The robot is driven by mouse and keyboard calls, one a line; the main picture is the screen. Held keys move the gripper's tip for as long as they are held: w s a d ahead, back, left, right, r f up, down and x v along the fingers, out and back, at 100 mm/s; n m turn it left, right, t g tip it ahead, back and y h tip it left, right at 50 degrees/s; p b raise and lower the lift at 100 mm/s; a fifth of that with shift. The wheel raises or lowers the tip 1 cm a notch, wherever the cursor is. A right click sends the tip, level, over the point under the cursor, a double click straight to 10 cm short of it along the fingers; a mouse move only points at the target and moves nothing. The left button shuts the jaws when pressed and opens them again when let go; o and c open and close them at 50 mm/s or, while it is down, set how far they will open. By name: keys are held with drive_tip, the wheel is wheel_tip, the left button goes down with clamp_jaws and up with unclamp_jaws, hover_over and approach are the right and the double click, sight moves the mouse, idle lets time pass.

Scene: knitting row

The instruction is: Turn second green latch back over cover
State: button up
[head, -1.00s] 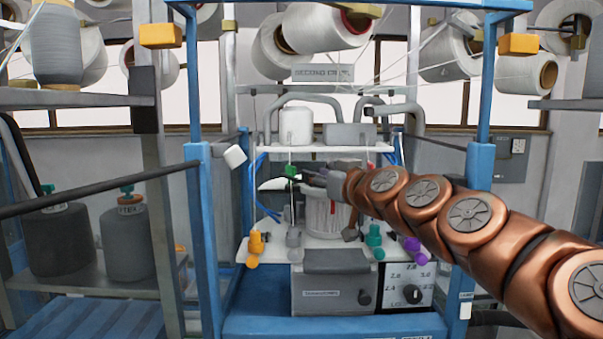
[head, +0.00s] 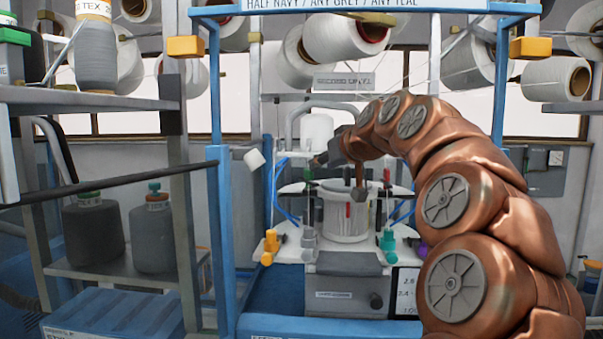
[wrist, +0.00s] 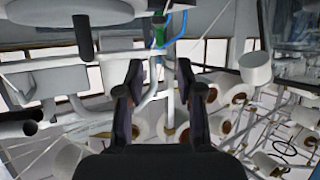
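The knitting machine stands in the blue frame, with a pale drum (head: 345,222) at its middle. A small green piece (head: 308,174), possibly a latch, shows at the drum's upper left, above a dark flat arm (head: 292,188). A green piece (wrist: 160,38) also shows beyond the fingers in the wrist view. I cannot tell which latch it is or whether it lies over the cover. My gripper (head: 322,159) is above and left of the drum, clear of the green piece. In the wrist view its two dark fingers (wrist: 160,95) are apart with nothing between them.
Yellow (head: 270,246) and teal (head: 387,240) knobs stick out at the machine's front. A white shelf (head: 318,152) and pipes stand behind the drum. Blue posts (head: 222,240) flank it. Dark cones (head: 153,235) stand on the left shelf. My arm covers the right side.

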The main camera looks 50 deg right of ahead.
sight(308, 180)
drive_tip(key=shift+p+x, duration=1.3)
drive_tip(key=shift+x, duration=2.5)
clamp_jaws()
